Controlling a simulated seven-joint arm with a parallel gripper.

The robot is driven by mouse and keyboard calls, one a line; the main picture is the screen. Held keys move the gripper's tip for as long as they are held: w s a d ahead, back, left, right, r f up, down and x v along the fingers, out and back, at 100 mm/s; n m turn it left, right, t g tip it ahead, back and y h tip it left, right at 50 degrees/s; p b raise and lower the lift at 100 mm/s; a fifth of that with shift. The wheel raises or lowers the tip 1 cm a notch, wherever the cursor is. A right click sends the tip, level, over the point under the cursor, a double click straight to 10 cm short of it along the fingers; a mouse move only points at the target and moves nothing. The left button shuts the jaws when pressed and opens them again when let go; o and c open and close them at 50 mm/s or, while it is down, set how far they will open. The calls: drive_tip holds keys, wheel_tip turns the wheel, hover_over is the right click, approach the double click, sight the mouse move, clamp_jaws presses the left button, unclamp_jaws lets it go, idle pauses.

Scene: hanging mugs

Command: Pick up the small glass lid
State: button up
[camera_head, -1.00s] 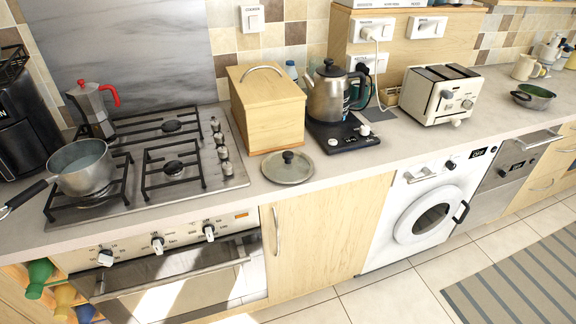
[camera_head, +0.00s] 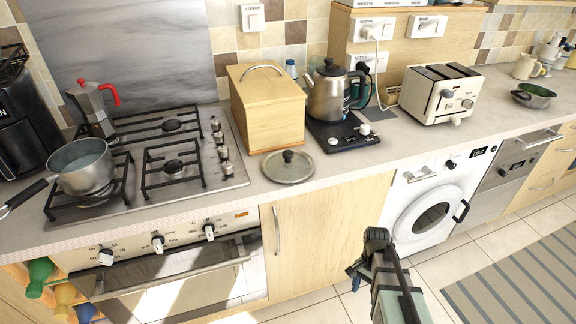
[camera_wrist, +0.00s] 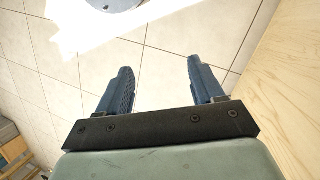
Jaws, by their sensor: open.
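The small glass lid (camera_head: 288,167) lies flat on the countertop, in front of the wooden bread box, with its dark knob upward. My gripper (camera_head: 358,276) is at the lower right of the head view, in front of the cabinets and below the counter edge, well apart from the lid. In the wrist view my gripper (camera_wrist: 160,85) has its two blue fingers spread wide with nothing between them. Floor tiles show behind the fingers there, and the lid is out of that view.
A wooden bread box (camera_head: 268,112) stands right behind the lid. A kettle (camera_head: 330,95) on its black base is to the right, and the hob (camera_head: 150,160) with a saucepan (camera_head: 82,166) is to the left.

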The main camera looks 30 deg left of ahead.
drive_tip(key=w+a+r+m+t, duration=0.1)
drive_tip(key=w+a+r, duration=0.2)
drive_tip(key=a+r, duration=0.5)
drive_tip(key=w+a+r+m, duration=0.1)
drive_tip(key=w+a+r, duration=0.3)
drive_tip(key=r, duration=0.5)
wheel_tip(320, 180, up, 33)
drive_tip(key=m+t+y, duration=0.1)
drive_tip(key=m+t, duration=0.2)
drive_tip(key=m, duration=0.1)
hover_over(287, 152)
wheel_tip(287, 152, down, 13)
drive_tip(key=shift+s+f, duration=0.1)
drive_tip(key=shift+f, duration=0.05)
drive_tip(key=shift+c, duration=0.5)
clamp_jaws()
